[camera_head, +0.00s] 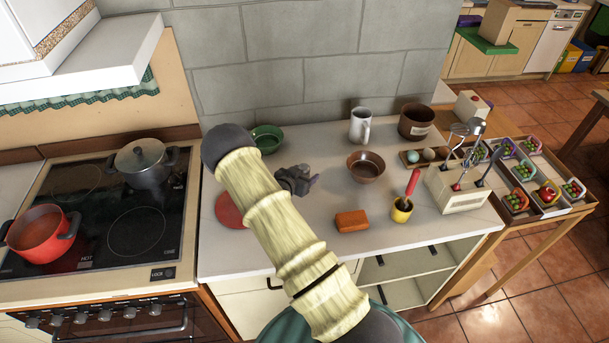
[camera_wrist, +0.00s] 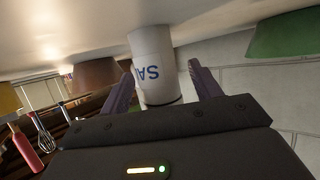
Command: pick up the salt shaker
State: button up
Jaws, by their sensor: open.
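The salt shaker (camera_wrist: 153,62) is a white cylinder with blue letters "SA", upside down in the wrist view, with a dark band at one end. It stands on the counter between the two fingers of my gripper (camera_wrist: 161,72). The fingers are open, one on each side of it, and I see a gap to the right finger. I cannot tell how deep it sits between them. In the head view my gripper (camera_head: 297,180) is low over the counter, partly behind my arm. I cannot make out the shaker there.
A green bowl (camera_head: 267,137) is behind left, a brown bowl (camera_head: 366,168) to the right. A white mug (camera_head: 360,126), brown pot (camera_head: 416,121), orange block (camera_head: 352,221) and yellow cup (camera_head: 401,210) stand on the counter (camera_head: 300,110). The stove (camera_head: 110,235) is left.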

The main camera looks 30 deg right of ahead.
jog(key=c, duration=1.2)
jog(key=shift+r, duration=0.1)
notch_tip(320, 180, up, 9)
jog(key=b, duration=0.2)
jog(key=shift+r+b, duration=0.2)
jog(key=shift+b, duration=0.15)
jog(key=shift+d+r, duration=0.1)
jog(key=shift+r, duration=0.1)
jog(key=shift+s, duration=0.1)
jog(key=shift+a, duration=0.2)
